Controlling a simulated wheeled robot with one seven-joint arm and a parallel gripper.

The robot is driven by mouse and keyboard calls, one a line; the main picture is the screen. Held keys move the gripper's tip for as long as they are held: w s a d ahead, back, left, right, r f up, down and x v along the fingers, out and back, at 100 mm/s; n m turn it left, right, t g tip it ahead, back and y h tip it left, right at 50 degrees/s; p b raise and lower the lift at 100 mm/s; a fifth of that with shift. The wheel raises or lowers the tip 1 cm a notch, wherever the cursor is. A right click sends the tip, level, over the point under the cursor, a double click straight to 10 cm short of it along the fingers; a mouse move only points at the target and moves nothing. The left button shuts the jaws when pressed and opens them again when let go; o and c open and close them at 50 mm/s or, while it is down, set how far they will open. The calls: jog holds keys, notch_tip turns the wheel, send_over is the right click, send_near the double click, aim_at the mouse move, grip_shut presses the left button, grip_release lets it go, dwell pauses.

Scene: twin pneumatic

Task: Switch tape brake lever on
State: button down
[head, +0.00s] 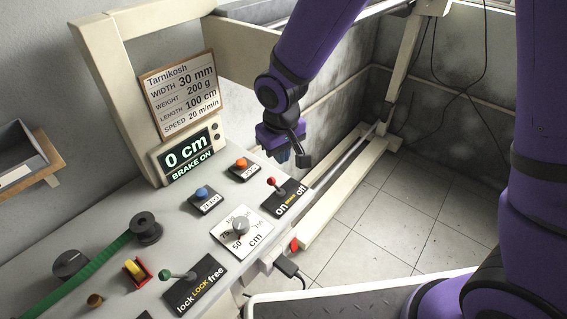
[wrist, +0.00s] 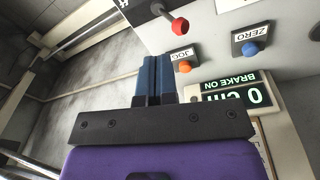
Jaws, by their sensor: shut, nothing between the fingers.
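The tape brake lever has a red knob (head: 271,181) on a short metal stem, on a black plate marked "on BRAKE off" (head: 290,200) at the right edge of the panel. Which way it leans is hard to tell. The red knob also shows in the wrist view (wrist: 180,26), beyond the fingertips and to the right. The display (head: 187,156) reads "0 cm" and "BRAKE ON". My gripper (head: 283,156) is shut and empty, above the panel's far right side and apart from the lever. Its blue fingers (wrist: 153,62) are together in the wrist view.
An orange JOG button (head: 241,163) and a blue ZERO button (head: 201,192) sit near the lever. A grey dial (head: 240,225) and a green-knobbed lock lever (head: 165,275) are nearer. A sign (head: 182,100) stands above the display. The floor at right is clear.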

notch_tip(320, 180, up, 6)
jog(key=s+a, duration=0.1)
jog(key=s, duration=0.1)
jog(key=shift+w, duration=0.1)
dwell(0.4)
jog(key=s+d+r+m+t, duration=0.2)
jog(key=s+d+r+m, duration=0.1)
jog(key=d+r, duration=1.2)
jog(key=s+d+r+m+t, duration=0.2)
jog(key=s+d+r, duration=0.3)
jog(key=s+d, duration=0.7)
jog(key=shift+s+d+m, duration=0.3)
jog(key=shift+s+m, duration=0.2)
jog(key=shift+s, duration=0.1)
